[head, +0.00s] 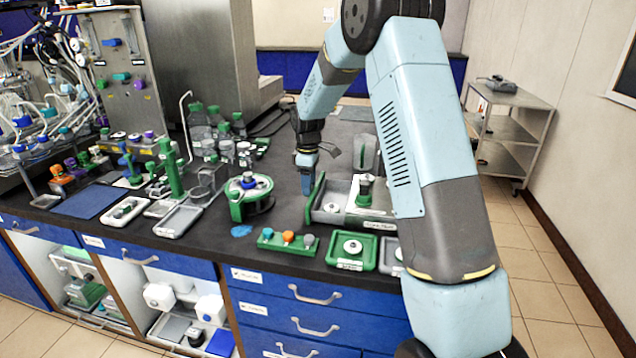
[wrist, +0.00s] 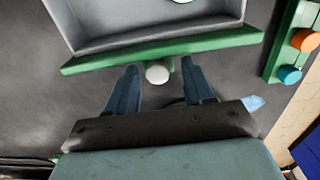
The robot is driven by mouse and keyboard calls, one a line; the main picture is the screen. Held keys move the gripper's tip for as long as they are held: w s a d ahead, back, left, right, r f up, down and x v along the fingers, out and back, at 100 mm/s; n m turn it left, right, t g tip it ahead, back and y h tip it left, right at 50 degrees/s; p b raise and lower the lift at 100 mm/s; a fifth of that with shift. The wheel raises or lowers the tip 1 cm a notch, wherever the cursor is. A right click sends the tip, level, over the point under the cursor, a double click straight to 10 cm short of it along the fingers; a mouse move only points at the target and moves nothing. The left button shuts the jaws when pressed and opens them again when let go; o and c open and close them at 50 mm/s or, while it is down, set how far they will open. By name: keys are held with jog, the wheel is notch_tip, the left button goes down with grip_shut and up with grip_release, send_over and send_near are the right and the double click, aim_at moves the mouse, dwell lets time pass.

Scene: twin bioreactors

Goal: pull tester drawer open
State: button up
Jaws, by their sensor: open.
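The tester (head: 372,216) is a grey and green unit near the bench's front right. Its drawer is a grey tray (wrist: 84,28) with a green front (wrist: 205,44) and a round white knob (wrist: 157,72). My gripper (head: 306,182) points down just left of that front. In the wrist view my gripper (wrist: 158,66) is open, with one blue finger on each side of the knob. Contact with the knob cannot be told.
A green rack with coloured caps (head: 288,240) stands in front; it also shows in the wrist view (wrist: 294,45). A green tray (head: 351,251) lies right of it. A green round device (head: 249,198) stands to the left. A clear beaker (head: 365,152) stands behind the tester.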

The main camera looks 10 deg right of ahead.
jog(key=shift+r, duration=0.1)
notch_tip(320, 180, up, 14)
jog(key=shift+f, duration=0.25)
dwell(0.4)
